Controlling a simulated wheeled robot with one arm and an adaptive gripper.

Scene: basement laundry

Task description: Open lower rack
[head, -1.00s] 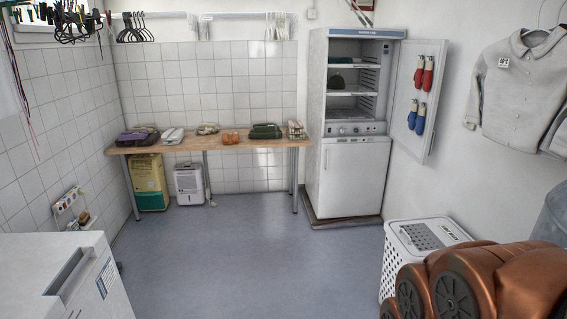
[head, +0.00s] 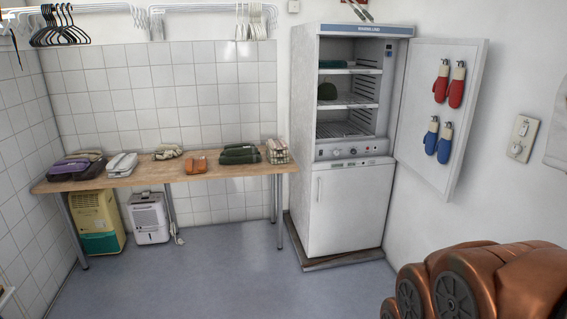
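A tall white cabinet (head: 335,200) stands against the back wall, right of the middle. Its upper door (head: 438,120) is open, swung to the right, with red and blue mittens on its inside. Wire racks show inside the upper compartment; the lower rack (head: 343,130) is at its bottom, above the control panel, and appears pushed in and empty. A dark green item lies on the top rack (head: 348,69) and a dark rounded item on the middle one (head: 346,103). The lower cabinet door is shut. My copper-coloured arm fills the lower right corner; my gripper is out of view.
A wooden table (head: 135,180) with several folded items stands left of the cabinet. Under it are a yellow-green container (head: 97,222) and a white appliance (head: 150,217). The blue-grey floor (head: 225,275) before the cabinet is clear.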

